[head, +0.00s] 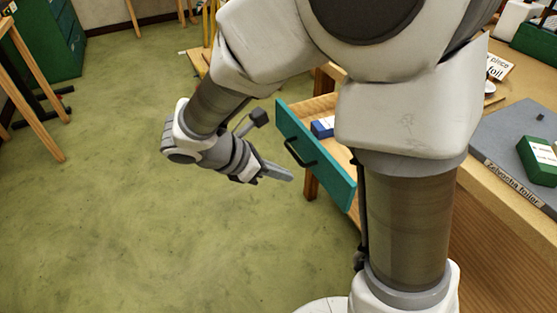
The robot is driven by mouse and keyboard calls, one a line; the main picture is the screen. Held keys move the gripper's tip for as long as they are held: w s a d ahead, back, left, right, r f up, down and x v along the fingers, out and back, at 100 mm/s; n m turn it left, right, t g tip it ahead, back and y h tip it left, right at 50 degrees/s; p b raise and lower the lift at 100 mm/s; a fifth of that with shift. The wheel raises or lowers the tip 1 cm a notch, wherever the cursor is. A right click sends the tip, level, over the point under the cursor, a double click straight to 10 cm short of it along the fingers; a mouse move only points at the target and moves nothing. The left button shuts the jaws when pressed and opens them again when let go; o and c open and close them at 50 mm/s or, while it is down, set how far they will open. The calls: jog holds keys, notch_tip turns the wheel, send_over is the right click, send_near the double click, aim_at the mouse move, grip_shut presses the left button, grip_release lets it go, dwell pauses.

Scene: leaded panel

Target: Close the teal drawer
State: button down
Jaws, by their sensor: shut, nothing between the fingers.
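The teal drawer (314,156) stands pulled out from the wooden bench, with its teal front facing left and a black bar handle (298,152) on it. A blue box (323,127) lies inside the drawer. My gripper (290,177) is shut and empty, just left of the drawer front and near its lower part, below the handle. I cannot tell whether the fingertips touch the front. My own arm hides much of the drawer's inside and the right part of the bench near it.
The wooden bench (490,215) fills the right side. On it are a grey board (500,125) labelled "Zelvocha foiler", a green box (540,160) and a "foil" card (498,66). A green cabinet (50,40) stands at the far left beside wooden legs. The green floor (130,230) is clear at left.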

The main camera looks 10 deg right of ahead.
aim_at(326, 175)
jog(key=b+x, duration=0.1)
jog(key=x, duration=0.2)
jog(key=d+r+b+x, duration=0.1)
jog(key=x, duration=0.5)
jog(key=shift+w+d+r+b, duration=0.15)
jog(key=shift+w+d+b, duration=0.05)
jog(key=shift+b, duration=0.2)
jog(key=shift+w+d, duration=0.2)
jog(key=shift+d, duration=0.35)
jog(key=shift+w+d+r, duration=0.1)
jog(key=shift+w+d, duration=0.05)
jog(key=shift+d, duration=0.35)
jog(key=w+d, duration=0.2)
jog(key=d, duration=0.5)
jog(key=w+d+p, duration=0.1)
jog(key=w+d, duration=0.1)
jog(key=d, duration=0.5)
jog(key=w+d+p, duration=0.1)
jog(key=w+d, duration=0.2)
jog(key=d, duration=0.5)
jog(key=shift+w+d, duration=0.1)
jog(key=shift+d, duration=0.05)
jog(key=shift+d+r, duration=0.1)
